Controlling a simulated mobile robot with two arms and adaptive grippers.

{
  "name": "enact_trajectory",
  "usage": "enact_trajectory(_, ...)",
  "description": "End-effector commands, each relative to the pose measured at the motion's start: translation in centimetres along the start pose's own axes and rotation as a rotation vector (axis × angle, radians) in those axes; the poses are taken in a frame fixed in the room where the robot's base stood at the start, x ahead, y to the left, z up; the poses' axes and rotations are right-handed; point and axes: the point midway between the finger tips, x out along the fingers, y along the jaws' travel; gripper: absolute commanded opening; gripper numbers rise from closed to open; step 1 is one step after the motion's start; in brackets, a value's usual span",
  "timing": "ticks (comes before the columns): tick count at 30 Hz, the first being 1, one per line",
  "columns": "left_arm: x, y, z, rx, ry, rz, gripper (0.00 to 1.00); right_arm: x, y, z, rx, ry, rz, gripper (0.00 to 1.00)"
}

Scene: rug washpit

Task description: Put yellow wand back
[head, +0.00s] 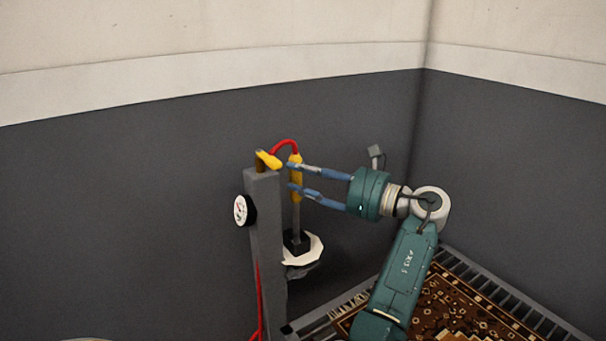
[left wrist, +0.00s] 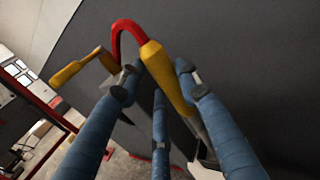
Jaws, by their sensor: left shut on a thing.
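The yellow wand (head: 295,182) stands nearly upright beside a grey post (head: 266,235) in the head view. A red hose (head: 286,142) arcs from its top, and a grey shaft runs down to a black piece above a pale bracket (head: 306,250). I cannot tell whether the shaft's end sits in the bracket. My left gripper (head: 293,176) is shut on the yellow grip from the right. In the left wrist view the yellow wand (left wrist: 168,80) slants between my blue fingers (left wrist: 160,77). My right gripper is not in view.
A yellow piece (head: 268,160) sits on the post's top, and a round white gauge (head: 240,210) is on its side. Dark walls (head: 130,220) meet in the corner behind. A patterned rug (head: 455,305) lies on a grating at the lower right.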

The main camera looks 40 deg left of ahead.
Motion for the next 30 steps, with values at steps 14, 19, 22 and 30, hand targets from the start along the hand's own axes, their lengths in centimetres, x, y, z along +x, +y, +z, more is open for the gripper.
enact_trajectory(14,0.0,0.0,-0.3,-0.001,-0.001,0.000,0.55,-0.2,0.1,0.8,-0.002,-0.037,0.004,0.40)
enact_trajectory(19,0.0,0.0,-0.5,0.001,0.001,0.000,0.55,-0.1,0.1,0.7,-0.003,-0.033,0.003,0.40)
enact_trajectory(22,0.0,0.0,-0.1,-0.001,0.001,0.000,0.55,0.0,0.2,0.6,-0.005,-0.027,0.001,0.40)
enact_trajectory(30,0.0,0.0,4.3,-0.007,0.001,0.001,0.55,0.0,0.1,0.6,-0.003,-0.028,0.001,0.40)
